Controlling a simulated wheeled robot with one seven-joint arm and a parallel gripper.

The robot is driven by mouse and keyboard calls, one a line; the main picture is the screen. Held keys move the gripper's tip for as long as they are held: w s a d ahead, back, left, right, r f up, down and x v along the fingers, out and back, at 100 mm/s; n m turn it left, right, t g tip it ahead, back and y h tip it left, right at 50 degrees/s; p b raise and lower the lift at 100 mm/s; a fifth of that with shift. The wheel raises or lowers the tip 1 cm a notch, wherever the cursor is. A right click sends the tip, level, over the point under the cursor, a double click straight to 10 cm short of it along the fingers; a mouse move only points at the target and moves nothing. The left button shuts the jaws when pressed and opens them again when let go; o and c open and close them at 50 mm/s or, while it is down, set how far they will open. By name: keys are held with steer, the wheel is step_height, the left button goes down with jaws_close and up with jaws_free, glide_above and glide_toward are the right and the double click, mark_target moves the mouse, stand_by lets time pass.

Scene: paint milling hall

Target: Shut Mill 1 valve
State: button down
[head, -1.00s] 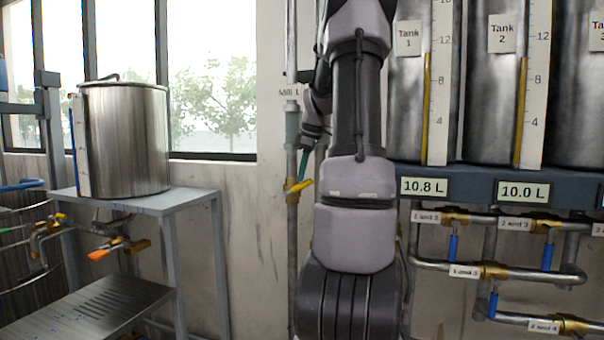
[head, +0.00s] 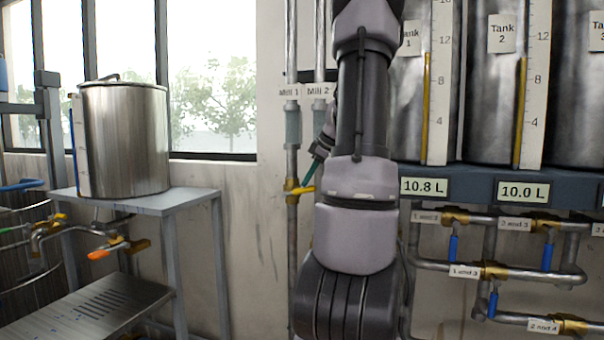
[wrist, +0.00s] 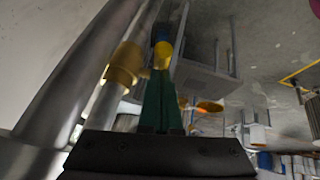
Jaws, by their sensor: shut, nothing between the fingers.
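The Mill 1 valve has a brass body (head: 291,187) on the vertical pipe under the "Mill 1" label (head: 289,91).
The Mill 2 pipe, under its label (head: 318,90), runs close on the right, mostly behind my arm. A steel pot (head: 124,140) stands on a metal stand (head: 150,203) at left. Tank pipes with blue-handled valves (head: 454,247) lie at right.

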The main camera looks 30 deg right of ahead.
mark_target(313, 187)
steer(key=shift+s+d+f, duration=0.25)
steer(key=shift+s+f, duration=0.05)
steer(key=shift+f, duration=0.35)
steer(key=shift+s+d+f, duration=0.2)
steer(key=shift+s+f, duration=0.05)
steer(key=shift+f, duration=0.35)
steer(key=shift+s+f, duration=0.1)
steer(key=shift+f, duration=0.05)
